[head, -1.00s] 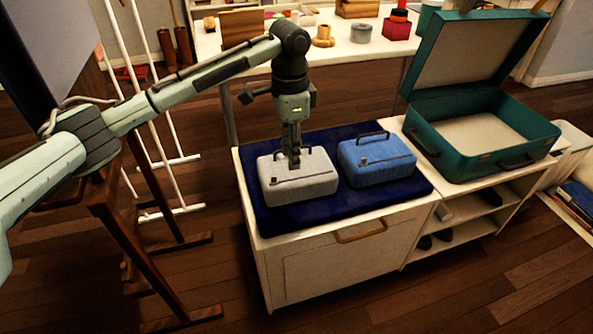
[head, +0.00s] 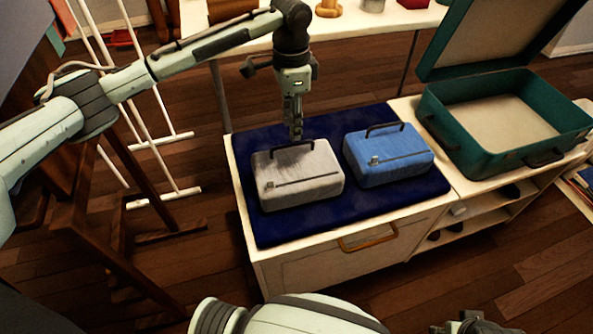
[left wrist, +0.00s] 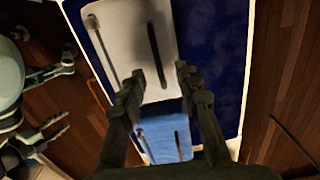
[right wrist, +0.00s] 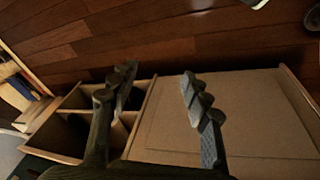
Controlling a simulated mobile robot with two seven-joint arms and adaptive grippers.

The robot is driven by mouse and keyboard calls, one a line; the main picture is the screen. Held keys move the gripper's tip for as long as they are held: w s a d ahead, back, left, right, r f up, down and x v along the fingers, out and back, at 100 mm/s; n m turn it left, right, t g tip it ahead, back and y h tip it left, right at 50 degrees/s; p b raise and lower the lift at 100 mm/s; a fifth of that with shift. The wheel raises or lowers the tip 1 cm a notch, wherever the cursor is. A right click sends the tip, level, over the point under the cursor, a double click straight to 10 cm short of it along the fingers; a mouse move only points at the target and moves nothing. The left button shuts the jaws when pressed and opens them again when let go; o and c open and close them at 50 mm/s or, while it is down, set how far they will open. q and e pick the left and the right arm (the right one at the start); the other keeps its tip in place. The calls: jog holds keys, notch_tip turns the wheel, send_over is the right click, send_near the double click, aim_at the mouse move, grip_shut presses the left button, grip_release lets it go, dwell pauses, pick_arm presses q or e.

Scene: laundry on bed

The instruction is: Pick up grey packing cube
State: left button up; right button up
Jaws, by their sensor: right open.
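The grey packing cube (head: 298,178) lies on the dark blue cushion, its dark handle on its far top edge. My left gripper (head: 296,136) points down at that handle. In the left wrist view, the fingers of my left gripper (left wrist: 160,75) are apart, with the handle of the grey cube (left wrist: 128,30) running toward the gap between them. I cannot tell whether they touch it. My right gripper (right wrist: 158,77) is open and empty, facing the cabinet front. It is partly visible at the bottom of the head view.
A blue packing cube (head: 390,158) lies to the right on the cushion (head: 400,196). An open green suitcase (head: 470,160) stands farther right on the white cabinet (head: 300,275). A white rack (head: 160,195) and wooden frame stand left. A table is behind.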

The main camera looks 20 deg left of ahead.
aim_at(292, 144)
pick_arm(q)
jog(key=f, duration=0.4)
jog(key=shift+s+f, duration=0.2)
jog(key=shift+c, duration=0.3)
grip_shut()
